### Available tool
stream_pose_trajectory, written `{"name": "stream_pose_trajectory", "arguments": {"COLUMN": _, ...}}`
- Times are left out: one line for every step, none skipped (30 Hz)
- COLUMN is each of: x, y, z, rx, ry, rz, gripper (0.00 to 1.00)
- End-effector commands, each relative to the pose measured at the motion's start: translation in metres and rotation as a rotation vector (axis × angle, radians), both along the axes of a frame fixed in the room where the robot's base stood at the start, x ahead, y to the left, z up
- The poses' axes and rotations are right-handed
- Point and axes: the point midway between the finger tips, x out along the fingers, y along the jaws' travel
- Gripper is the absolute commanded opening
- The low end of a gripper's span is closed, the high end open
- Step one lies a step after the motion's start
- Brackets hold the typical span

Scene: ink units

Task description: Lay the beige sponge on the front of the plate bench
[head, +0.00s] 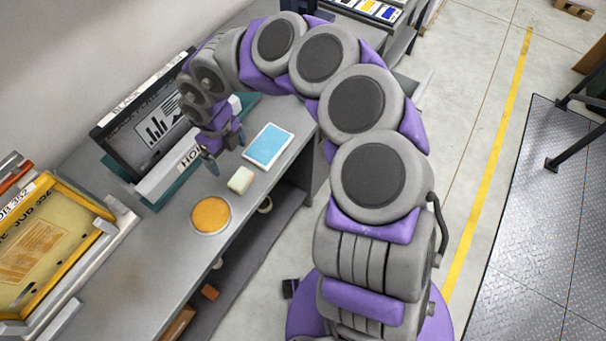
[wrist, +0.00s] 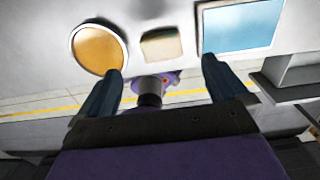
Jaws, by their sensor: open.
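The beige sponge (head: 241,180) is a small block lying on the grey bench (head: 165,245), near its front edge. It lies between a round orange-topped dish and a blue rectangular pad. It also shows in the wrist view (wrist: 161,46), at the top middle. My gripper (head: 227,161) is open and empty, above the bench and behind the sponge. In the wrist view its two dark blue fingers (wrist: 160,85) stand apart, with the sponge beyond them and between their lines. The gripper does not touch the sponge.
The round orange dish (head: 211,215) and the blue pad (head: 268,146) flank the sponge. A dark framed plate with a chart (head: 157,125) leans in a holder at the back. A yellow-framed screen (head: 40,240) stands at the left. A lower shelf (head: 240,262) runs beneath the bench.

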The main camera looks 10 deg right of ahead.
Motion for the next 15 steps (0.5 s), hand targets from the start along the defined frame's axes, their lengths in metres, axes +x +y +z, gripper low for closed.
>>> {"name": "stream_pose_trajectory", "arguments": {"x": 0.0, "y": 0.0, "z": 0.0, "rx": 0.0, "ry": 0.0, "rz": 0.0, "gripper": 1.0}}
{"name": "stream_pose_trajectory", "arguments": {"x": 0.0, "y": 0.0, "z": 0.0, "rx": 0.0, "ry": 0.0, "rz": 0.0, "gripper": 1.0}}
{"name": "stream_pose_trajectory", "arguments": {"x": 0.001, "y": 0.0, "z": 0.0, "rx": 0.0, "ry": -0.004, "rz": 0.001, "gripper": 1.0}}
{"name": "stream_pose_trajectory", "arguments": {"x": 0.003, "y": 0.001, "z": 0.002, "rx": 0.003, "ry": -0.014, "rz": 0.004, "gripper": 1.0}}
{"name": "stream_pose_trajectory", "arguments": {"x": 0.008, "y": 0.001, "z": 0.004, "rx": 0.006, "ry": -0.031, "rz": 0.009, "gripper": 1.0}}
{"name": "stream_pose_trajectory", "arguments": {"x": 0.017, "y": 0.001, "z": 0.01, "rx": 0.015, "ry": -0.07, "rz": 0.02, "gripper": 1.0}}
{"name": "stream_pose_trajectory", "arguments": {"x": 0.027, "y": 0.002, "z": 0.016, "rx": 0.027, "ry": -0.111, "rz": 0.033, "gripper": 1.0}}
{"name": "stream_pose_trajectory", "arguments": {"x": 0.039, "y": 0.002, "z": 0.025, "rx": 0.043, "ry": -0.164, "rz": 0.05, "gripper": 1.0}}
{"name": "stream_pose_trajectory", "arguments": {"x": 0.058, "y": 0.001, "z": 0.042, "rx": 0.064, "ry": -0.249, "rz": 0.08, "gripper": 1.0}}
{"name": "stream_pose_trajectory", "arguments": {"x": 0.074, "y": 0.001, "z": 0.059, "rx": 0.085, "ry": -0.328, "rz": 0.108, "gripper": 1.0}}
{"name": "stream_pose_trajectory", "arguments": {"x": 0.09, "y": 0.0, "z": 0.077, "rx": 0.104, "ry": -0.411, "rz": 0.143, "gripper": 1.0}}
{"name": "stream_pose_trajectory", "arguments": {"x": 0.111, "y": 0.0, "z": 0.106, "rx": 0.128, "ry": -0.531, "rz": 0.2, "gripper": 1.0}}
{"name": "stream_pose_trajectory", "arguments": {"x": 0.124, "y": 0.001, "z": 0.131, "rx": 0.148, "ry": -0.625, "rz": 0.252, "gripper": 1.0}}
{"name": "stream_pose_trajectory", "arguments": {"x": 0.133, "y": 0.002, "z": 0.157, "rx": 0.164, "ry": -0.718, "rz": 0.31, "gripper": 1.0}}
{"name": "stream_pose_trajectory", "arguments": {"x": 0.142, "y": 0.004, "z": 0.19, "rx": 0.18, "ry": -0.832, "rz": 0.391, "gripper": 1.0}}
